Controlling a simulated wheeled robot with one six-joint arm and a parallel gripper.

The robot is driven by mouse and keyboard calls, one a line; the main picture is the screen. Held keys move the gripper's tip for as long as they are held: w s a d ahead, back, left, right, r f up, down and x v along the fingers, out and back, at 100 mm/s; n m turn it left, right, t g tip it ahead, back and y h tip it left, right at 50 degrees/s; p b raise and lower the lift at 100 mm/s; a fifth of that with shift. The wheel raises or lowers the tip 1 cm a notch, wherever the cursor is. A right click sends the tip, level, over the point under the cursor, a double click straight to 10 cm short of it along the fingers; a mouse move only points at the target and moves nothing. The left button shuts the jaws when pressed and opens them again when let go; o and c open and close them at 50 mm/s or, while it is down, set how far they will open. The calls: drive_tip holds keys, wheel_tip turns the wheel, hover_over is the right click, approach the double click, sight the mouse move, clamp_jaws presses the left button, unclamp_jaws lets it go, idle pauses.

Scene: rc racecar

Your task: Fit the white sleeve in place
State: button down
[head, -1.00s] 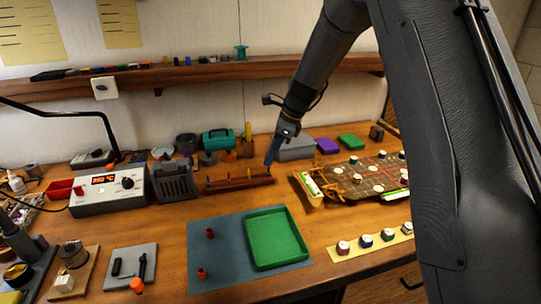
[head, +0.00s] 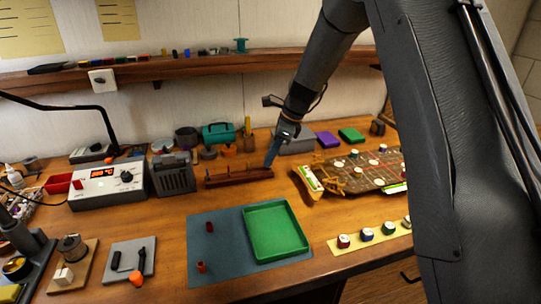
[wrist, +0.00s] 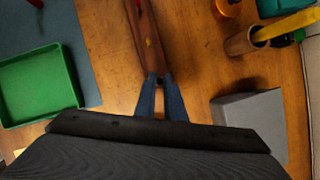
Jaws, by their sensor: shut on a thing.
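My gripper (head: 269,162) has blue fingers and is low over the right end of a long brown wooden rack (head: 225,181). In the wrist view, the fingers (wrist: 160,84) come together around a small dark piece (wrist: 159,79) at the near end of the rack (wrist: 143,30). The piece is mostly hidden by the fingers, and its colour as a sleeve cannot be told. Small coloured pegs stand along the rack. I cannot clearly pick out a white sleeve in either view.
A green tray (head: 275,246) lies on a blue-grey mat (head: 222,266) in front of the rack, with two small red pieces on the mat. A brown board with round pieces (head: 345,184) lies at right. A grey box (wrist: 252,112) is close right of my gripper.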

drive_tip(key=shift+f, duration=0.55)
drive_tip(key=c, duration=1.4)
unclamp_jaws()
drive_tip(key=shift+o, duration=0.2)
drive_tip(key=shift+r, duration=0.15)
drive_tip(key=p+v, duration=0.6)
drive_tip(key=v, duration=0.2)
drive_tip(key=shift+a+r, duration=0.2)
drive_tip(key=shift+r, duration=0.2)
